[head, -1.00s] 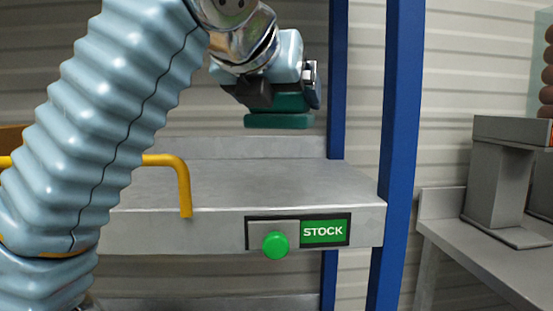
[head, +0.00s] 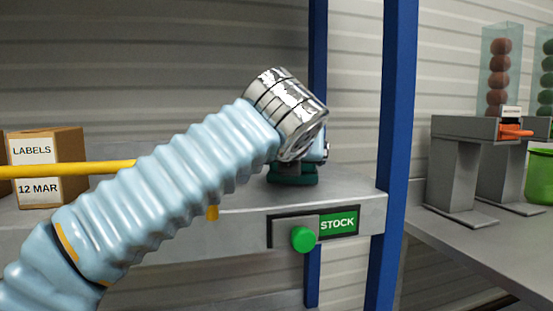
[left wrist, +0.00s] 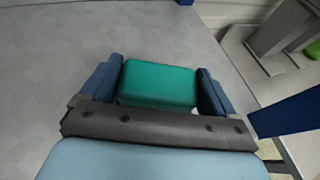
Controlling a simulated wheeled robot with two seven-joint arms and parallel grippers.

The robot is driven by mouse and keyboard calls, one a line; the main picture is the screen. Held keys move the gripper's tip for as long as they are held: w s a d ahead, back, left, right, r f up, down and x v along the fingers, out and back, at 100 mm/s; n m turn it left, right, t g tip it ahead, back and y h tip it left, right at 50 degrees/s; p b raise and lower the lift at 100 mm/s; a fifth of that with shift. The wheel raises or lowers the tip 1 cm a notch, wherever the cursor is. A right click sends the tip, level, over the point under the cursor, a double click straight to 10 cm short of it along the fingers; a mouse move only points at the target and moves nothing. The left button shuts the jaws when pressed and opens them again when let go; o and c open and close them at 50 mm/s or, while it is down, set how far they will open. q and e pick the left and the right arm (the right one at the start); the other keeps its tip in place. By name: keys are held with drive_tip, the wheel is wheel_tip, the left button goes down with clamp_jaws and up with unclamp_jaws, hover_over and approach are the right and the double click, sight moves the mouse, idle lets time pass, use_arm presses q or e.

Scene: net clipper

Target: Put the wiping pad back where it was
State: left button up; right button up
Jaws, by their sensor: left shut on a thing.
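The wiping pad is a dark green block (head: 293,176) at the right end of the grey shelf (head: 240,205), low at the shelf top. In the left wrist view the green pad (left wrist: 158,85) lies between the two blue fingers of my left gripper (left wrist: 155,88), which is shut on it. The grey shelf surface (left wrist: 60,50) shows close beyond it. I cannot tell whether the pad touches the shelf. In the head view my left wrist hides most of the gripper. My right gripper is not in view.
A yellow bar (head: 70,170) runs along the shelf's left part, near a cardboard box (head: 55,160) labelled LABELS. A blue post (head: 394,130) stands at the shelf's right end. A grey bench (head: 490,240) stands right.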

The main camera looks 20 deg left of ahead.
use_arm(q)
drive_tip(key=shift+w+f, duration=0.2)
drive_tip(key=shift+w, duration=0.1)
drive_tip(key=shift+f, duration=0.1)
drive_tip(key=o, duration=0.9)
drive_tip(key=shift+c, duration=0.2)
drive_tip(key=shift+r, duration=0.2)
drive_tip(key=v, duration=1.2)
drive_tip(key=shift+d, duration=0.1)
